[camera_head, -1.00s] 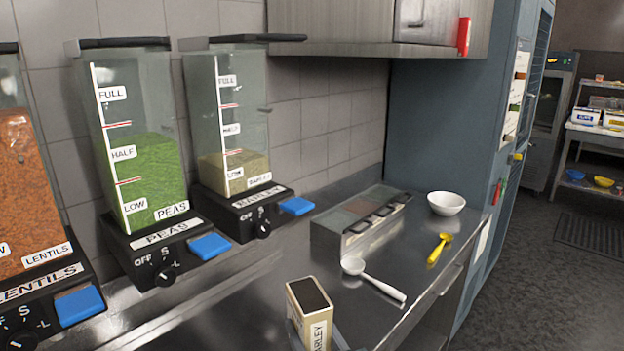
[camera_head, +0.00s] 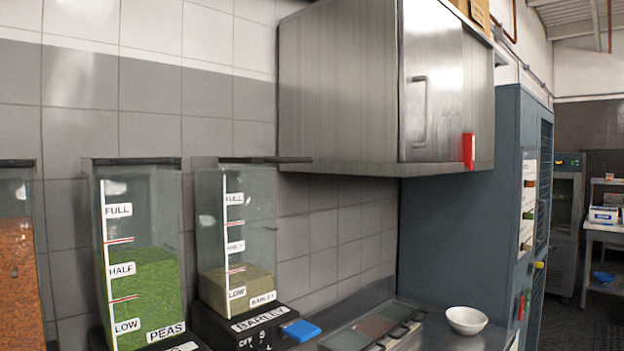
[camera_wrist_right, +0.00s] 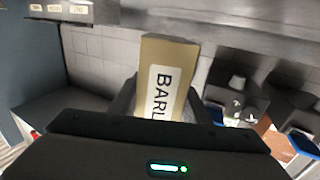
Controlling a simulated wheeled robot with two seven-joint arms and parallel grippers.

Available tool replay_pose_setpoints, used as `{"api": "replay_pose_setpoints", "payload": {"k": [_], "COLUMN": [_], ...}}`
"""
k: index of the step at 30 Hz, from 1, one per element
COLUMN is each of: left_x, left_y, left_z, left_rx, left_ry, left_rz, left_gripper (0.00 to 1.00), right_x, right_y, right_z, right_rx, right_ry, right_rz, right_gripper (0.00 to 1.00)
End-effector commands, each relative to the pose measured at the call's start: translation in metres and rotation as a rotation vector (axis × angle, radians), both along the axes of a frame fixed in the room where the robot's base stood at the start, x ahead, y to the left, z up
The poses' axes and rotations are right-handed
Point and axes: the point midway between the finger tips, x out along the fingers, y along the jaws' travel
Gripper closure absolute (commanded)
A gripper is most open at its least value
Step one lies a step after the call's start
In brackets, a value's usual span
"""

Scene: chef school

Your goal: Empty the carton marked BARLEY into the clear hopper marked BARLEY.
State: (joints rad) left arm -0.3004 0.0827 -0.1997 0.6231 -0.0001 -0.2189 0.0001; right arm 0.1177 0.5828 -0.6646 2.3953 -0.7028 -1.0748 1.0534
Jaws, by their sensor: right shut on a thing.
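The clear BARLEY hopper (camera_head: 208,225) stands against the tiled wall in the head view, right of the PEAS hopper. Pale grain (camera_head: 225,285) fills it to a little above the LOW mark. Its dark lid (camera_head: 265,159) juts out past the hopper's right side. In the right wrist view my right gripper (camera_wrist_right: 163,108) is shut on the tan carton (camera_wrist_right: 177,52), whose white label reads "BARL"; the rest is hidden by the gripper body. The carton is out of the head view. My left gripper is in neither current view.
The PEAS hopper (camera_head: 150,215) and an orange-filled hopper (camera_head: 15,265) stand to the left. A steel wall cabinet (camera_head: 345,95) hangs right of the BARLEY hopper. Below are a blue paddle (camera_head: 300,330), a compartment tray (camera_head: 350,338) and a white bowl (camera_head: 466,320).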

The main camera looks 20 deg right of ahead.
Motion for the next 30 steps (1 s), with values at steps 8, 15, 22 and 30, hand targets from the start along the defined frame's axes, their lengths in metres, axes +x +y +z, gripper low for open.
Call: {"api": "replay_pose_setpoints", "payload": {"k": [8,15,22,30], "left_x": [0.000,0.000,-0.001,-0.001], "left_y": [-0.001,-0.004,-0.004,-0.004], "left_z": [0.014,0.030,0.045,0.062], "left_rx": [-0.001,-0.004,-0.004,-0.004], "left_ry": [0.000,0.001,0.001,0.002], "left_rz": [0.001,0.002,0.001,0.001], "left_gripper": [0.72,0.72,0.72,0.72], "right_x": [0.037,0.074,0.098,0.107], "right_y": [-0.018,-0.035,-0.043,-0.042], "right_z": [0.059,0.134,0.214,0.311], "right_rx": [0.059,0.143,0.229,0.331], "right_ry": [-0.014,-0.021,-0.023,-0.015], "right_rz": [-0.047,-0.078,-0.061,0.013], "right_gripper": [0.96,0.96,0.96,0.96]}}
